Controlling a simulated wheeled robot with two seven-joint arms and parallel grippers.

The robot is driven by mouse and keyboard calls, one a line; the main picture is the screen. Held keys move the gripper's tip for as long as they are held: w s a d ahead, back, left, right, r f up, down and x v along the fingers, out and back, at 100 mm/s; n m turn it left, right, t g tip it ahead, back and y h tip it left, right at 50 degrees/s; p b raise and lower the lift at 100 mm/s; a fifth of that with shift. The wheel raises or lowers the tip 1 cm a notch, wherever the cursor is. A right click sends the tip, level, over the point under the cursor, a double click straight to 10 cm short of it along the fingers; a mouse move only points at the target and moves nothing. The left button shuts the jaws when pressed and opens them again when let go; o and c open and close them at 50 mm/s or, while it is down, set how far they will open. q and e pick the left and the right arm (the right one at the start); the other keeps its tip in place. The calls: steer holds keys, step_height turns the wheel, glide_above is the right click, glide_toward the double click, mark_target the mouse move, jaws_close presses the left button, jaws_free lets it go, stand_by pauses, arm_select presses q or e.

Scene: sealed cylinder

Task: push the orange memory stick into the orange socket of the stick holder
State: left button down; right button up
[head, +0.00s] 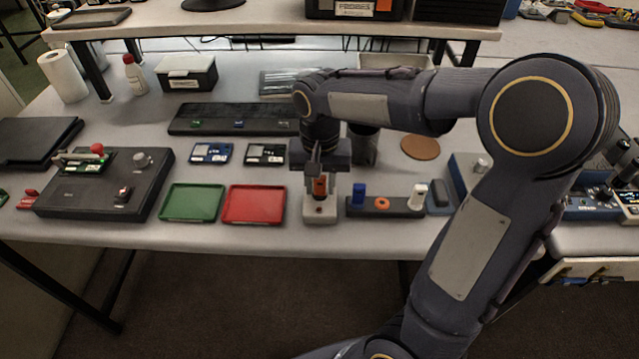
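The stick holder (414,207) is a dark, narrow block near the table's front edge. It carries a blue stick (359,193) at its left, an orange ring-shaped socket (382,204) in the middle with no stick standing in it, and a white stick (418,195) at its right. The orange memory stick (319,187) stands upright over a pale block (320,213) left of the holder. My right gripper (320,184) points down with its fingers around the orange stick; whether they press on it is too small to tell. My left gripper is out of view.
A red tray (254,205) and a green tray (192,203) lie left of the pale block. Small circuit boards (265,154) lie behind them. A dark cup (364,146) and a round cork mat (420,147) are behind the holder. A blue-grey device (466,172) stands to its right.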

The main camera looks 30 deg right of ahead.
jaws_close()
steer(key=shift+r, duration=0.15)
steer(key=shift+r+p, duration=2.75)
steer(key=shift+r, duration=0.15)
